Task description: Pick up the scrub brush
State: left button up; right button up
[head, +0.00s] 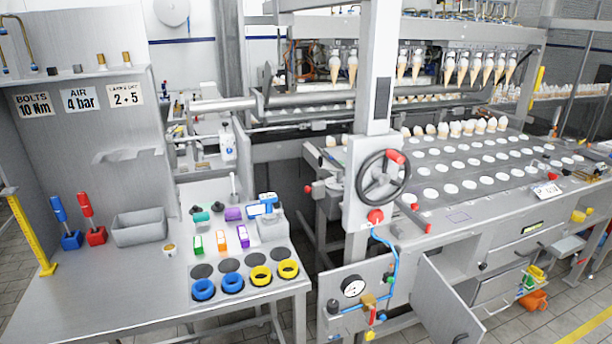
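I cannot pick out a scrub brush for certain in the head view. A blue-handled tool (59,212) and a red-handled tool (88,208) stand tilted in matching blocks at the left of the grey workbench (120,285). A thin light-handled item (234,187) stands upright at the back of the bench; its lower part is too small to tell. Small green (196,246), orange (221,240) and purple (243,237) pieces stand mid-bench. Neither of my grippers is in view.
A grey bin (139,228) and a small cup (169,250) are on the bench. Blue rings (203,290) and yellow rings (261,276) lie at its front right. The cone machine (470,180) fills the right; its cabinet door (446,303) hangs open. The bench's front left is clear.

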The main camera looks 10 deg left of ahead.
aim_at(198, 218)
jog(key=u, duration=0.8)
